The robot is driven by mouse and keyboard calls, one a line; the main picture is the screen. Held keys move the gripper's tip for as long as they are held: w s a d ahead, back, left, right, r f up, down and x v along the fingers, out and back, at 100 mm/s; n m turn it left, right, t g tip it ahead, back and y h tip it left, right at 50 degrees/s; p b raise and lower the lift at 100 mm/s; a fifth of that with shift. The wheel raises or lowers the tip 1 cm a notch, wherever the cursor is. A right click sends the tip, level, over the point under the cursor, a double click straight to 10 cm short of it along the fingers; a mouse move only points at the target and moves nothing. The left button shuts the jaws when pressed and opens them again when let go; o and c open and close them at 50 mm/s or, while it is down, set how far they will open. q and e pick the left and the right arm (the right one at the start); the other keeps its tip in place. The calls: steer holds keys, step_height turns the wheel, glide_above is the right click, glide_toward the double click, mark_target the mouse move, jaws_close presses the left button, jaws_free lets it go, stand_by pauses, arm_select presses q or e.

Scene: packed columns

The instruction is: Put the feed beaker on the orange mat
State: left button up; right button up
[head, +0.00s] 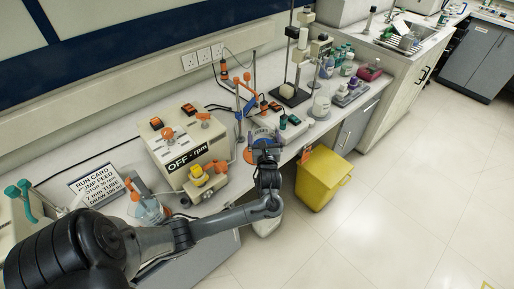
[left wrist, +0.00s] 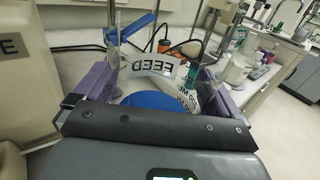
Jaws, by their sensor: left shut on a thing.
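My left gripper (head: 265,147) is over the front of the bench, shut on the feed beaker (head: 261,133). In the left wrist view the feed beaker (left wrist: 152,66) is clear, with a white FEED label and something blue low in it. It sits between the purple finger pads of the left gripper (left wrist: 155,92). Part of an orange round patch, likely the orange mat (head: 248,155), shows just left of the gripper; the rest is hidden. I cannot tell whether the beaker touches it. My right gripper is not in view.
A pump box marked OFF rpm (head: 185,150) stands left of the gripper. Another clear beaker (head: 150,211) stands near the run card sign (head: 97,186). Clamp stands (head: 290,90) and bottles crowd the bench to the right. A yellow bin (head: 322,180) stands on the floor.

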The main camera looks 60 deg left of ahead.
arm_select(q)
steer(key=shift+w+a+f+b, duration=0.2)
steer(key=shift+a+f+b, duration=0.5)
steer(key=shift+a+f, duration=0.6)
steer(key=shift+w+a+f+b, duration=0.25)
steer(key=shift+a+f+b, duration=0.45)
steer(key=shift+a+f, duration=0.6)
steer(key=shift+w+a+f+b, duration=0.2)
steer(key=shift+a+f+b, duration=0.6)
steer(key=shift+f, duration=0.8)
steer(key=shift+a, duration=0.1)
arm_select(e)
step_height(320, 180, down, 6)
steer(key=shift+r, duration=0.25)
arm_select(q)
steer(key=o, duration=0.9)
steer(key=shift+f, duration=0.15)
